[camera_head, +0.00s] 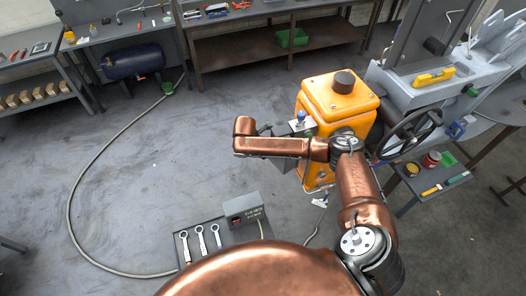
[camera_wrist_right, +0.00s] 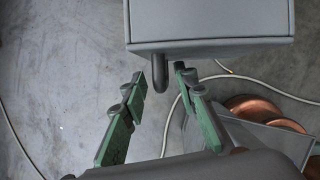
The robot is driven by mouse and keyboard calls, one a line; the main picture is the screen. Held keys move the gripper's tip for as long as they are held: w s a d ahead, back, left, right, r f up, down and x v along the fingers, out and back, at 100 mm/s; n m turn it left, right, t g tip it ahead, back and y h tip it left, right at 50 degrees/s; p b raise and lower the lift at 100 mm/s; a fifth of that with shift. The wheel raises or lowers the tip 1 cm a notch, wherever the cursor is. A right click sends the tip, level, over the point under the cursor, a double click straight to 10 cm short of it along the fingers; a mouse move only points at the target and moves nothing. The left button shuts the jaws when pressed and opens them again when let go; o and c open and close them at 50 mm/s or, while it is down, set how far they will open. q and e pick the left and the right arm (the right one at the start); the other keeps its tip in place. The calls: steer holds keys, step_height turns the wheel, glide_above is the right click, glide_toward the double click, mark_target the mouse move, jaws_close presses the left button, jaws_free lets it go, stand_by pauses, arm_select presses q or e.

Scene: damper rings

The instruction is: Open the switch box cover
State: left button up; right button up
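A plain grey box (camera_wrist_right: 205,20) fills the top of the right wrist view. A short dark rounded peg (camera_wrist_right: 160,72) hangs from its lower edge. My right gripper (camera_wrist_right: 161,78) is open, with green fingers either side of the peg. Gaps show between the fingers and the peg, and nothing is held. I cannot match this box surely to one in the head view. There, my copper right arm reaches left, in front of an orange machine (camera_head: 340,97) with a black knob. Its gripper is mostly hidden. My left gripper is not in view.
A grey labelled unit (camera_head: 243,207) stands by a dark tray holding several wrenches (camera_head: 200,240). A long hose (camera_head: 72,180) curves over the floor. A grey machine (camera_head: 425,100) and a small table with cans (camera_head: 431,160) stand right. The left floor is mostly clear.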

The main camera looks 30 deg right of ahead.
steer(key=v, duration=1.2)
steer(key=shift+d, duration=0.1)
